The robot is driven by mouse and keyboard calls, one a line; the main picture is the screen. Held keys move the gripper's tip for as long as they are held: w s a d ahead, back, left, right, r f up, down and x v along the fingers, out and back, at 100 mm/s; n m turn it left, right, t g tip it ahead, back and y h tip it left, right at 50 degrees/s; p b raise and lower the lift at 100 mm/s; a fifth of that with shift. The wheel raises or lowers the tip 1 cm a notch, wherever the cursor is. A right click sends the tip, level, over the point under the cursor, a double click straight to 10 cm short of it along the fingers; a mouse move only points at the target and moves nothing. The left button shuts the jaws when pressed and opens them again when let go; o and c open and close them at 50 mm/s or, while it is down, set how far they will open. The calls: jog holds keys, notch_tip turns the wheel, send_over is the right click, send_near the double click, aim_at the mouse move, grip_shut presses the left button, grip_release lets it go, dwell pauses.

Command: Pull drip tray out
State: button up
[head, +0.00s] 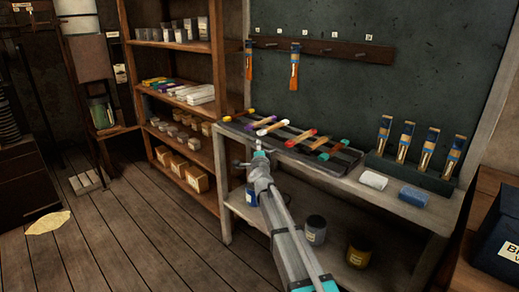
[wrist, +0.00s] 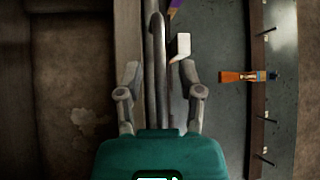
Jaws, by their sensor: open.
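My gripper (head: 250,156) is at the front left of the workbench, by the left end of a dark slatted rack (head: 347,156). In the wrist view my gripper (wrist: 158,76) has its two fingers spread apart, with nothing held between them. A grey rounded bar runs up the picture between the fingers; I cannot tell whether it touches them. I cannot make out a drip tray for certain in either view. The dark rack carries several rods with coloured ends, and no part is clearly a tray.
The bench (head: 383,196) also holds a white block (head: 374,180), a blue block (head: 413,196) and a stand of brushes. Cans (head: 315,231) stand on its lower shelf. A wooden shelf unit (head: 183,98) stands to the left.

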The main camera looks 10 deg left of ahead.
grip_shut()
jog(key=shift+s+d, duration=0.15)
dwell(0.4)
